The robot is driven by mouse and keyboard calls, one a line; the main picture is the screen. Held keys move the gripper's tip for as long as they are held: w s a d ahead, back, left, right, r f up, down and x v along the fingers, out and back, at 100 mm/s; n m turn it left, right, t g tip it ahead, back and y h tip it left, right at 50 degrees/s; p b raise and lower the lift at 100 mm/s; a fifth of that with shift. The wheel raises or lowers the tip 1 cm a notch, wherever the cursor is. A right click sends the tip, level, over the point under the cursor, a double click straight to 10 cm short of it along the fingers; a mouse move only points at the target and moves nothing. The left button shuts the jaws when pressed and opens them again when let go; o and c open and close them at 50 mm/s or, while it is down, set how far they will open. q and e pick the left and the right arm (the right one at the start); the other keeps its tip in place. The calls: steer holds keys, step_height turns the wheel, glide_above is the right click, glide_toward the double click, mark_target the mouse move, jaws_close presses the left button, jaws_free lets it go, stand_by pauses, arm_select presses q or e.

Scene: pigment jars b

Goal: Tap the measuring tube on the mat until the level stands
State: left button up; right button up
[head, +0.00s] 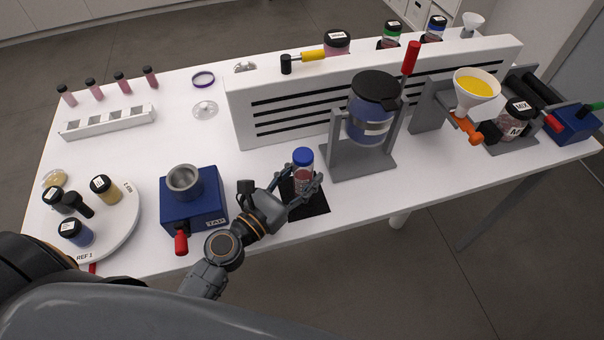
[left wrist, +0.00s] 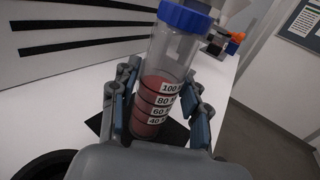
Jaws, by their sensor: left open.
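The measuring tube (head: 303,172) is clear with a blue cap and stands upright on the black mat (head: 314,205). In the left wrist view the tube (left wrist: 172,62) holds dark red powder, its top near the 100 mark; lower marks 80, 60 and 40 show. My left gripper (head: 304,188) is open, with one finger on each side of the tube. In the left wrist view its blue-padded fingers (left wrist: 162,110) flank the tube; whether a pad touches it I cannot tell. The tube's foot is hidden behind the gripper. My right gripper is not in view.
A blue TAP box (head: 190,214) with a metal cup stands left of the mat. A framed blue jar (head: 368,122) stands close on the right. A white slotted rack (head: 270,110) runs behind. A round tray (head: 124,222) with jars is at far left.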

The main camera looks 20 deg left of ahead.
arm_select(q)
steer(key=shift+c, duration=0.2)
steer(key=shift+r, duration=0.1)
jaws_close()
steer(key=shift+r+p, duration=0.7)
steer(key=shift+f, duration=0.1)
steer(key=shift+o, duration=0.2)
jaws_free()
steer(key=shift+f, duration=0.1)
steer(key=shift+f+b, duration=0.65)
steer(key=shift+b, duration=0.15)
steer(key=shift+r, duration=0.1)
